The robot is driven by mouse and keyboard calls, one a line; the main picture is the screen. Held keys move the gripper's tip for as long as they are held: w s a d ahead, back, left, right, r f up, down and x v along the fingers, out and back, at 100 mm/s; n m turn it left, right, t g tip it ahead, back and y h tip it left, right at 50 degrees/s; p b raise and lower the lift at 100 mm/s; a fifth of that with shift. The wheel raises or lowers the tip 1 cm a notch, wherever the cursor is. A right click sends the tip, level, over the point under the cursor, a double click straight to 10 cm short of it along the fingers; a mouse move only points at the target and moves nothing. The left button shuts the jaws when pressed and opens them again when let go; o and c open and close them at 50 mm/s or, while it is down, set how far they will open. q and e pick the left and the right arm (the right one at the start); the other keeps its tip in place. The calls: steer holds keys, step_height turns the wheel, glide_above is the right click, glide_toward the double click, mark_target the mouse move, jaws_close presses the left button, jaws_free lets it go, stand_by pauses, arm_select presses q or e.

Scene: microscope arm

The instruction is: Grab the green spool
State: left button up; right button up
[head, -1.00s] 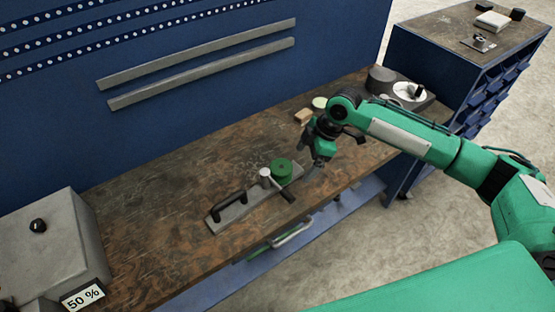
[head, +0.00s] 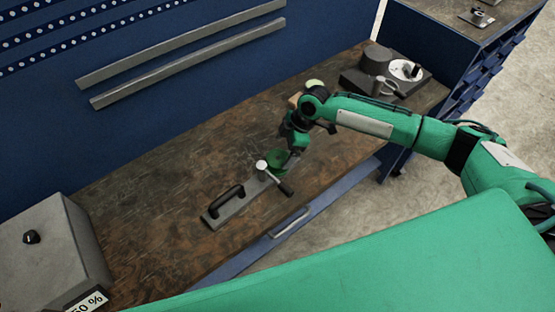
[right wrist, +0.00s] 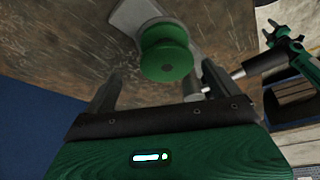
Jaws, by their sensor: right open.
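The green spool (head: 275,161) stands on the end of a grey metal plate (head: 237,212) on the workbench. In the head view my right gripper (head: 289,166) is at the spool's right side and partly covers it. In the right wrist view the spool (right wrist: 166,54) lies just beyond the open fingers of my right gripper (right wrist: 160,85), roughly in line with the gap between them. The gripper is empty. Whether a finger touches the spool cannot be told.
Beside the spool is a lever with a silver knob (head: 262,165) and black grip; in the right wrist view a lever rod (right wrist: 222,82) is close to the right finger. A black handle (head: 226,201) is on the plate. A grey box (head: 45,250) stands at left.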

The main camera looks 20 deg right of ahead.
mark_target(279, 158)
steer(key=shift+s+a+f+p, duration=0.3)
steer(key=shift+a+f+p, duration=0.2)
steer(key=shift+p, duration=0.3)
steer(key=shift+p+x, duration=0.5)
steer(key=shift+x, duration=0.75)
steer(key=shift+a+f, duration=0.15)
steer(key=shift+f, duration=0.45)
steer(key=c, duration=1.1)
arm_select(q)
steer(key=r, duration=0.3)
steer(key=shift+w, duration=0.4)
arm_select(e)
steer(key=shift+r, duration=0.2)
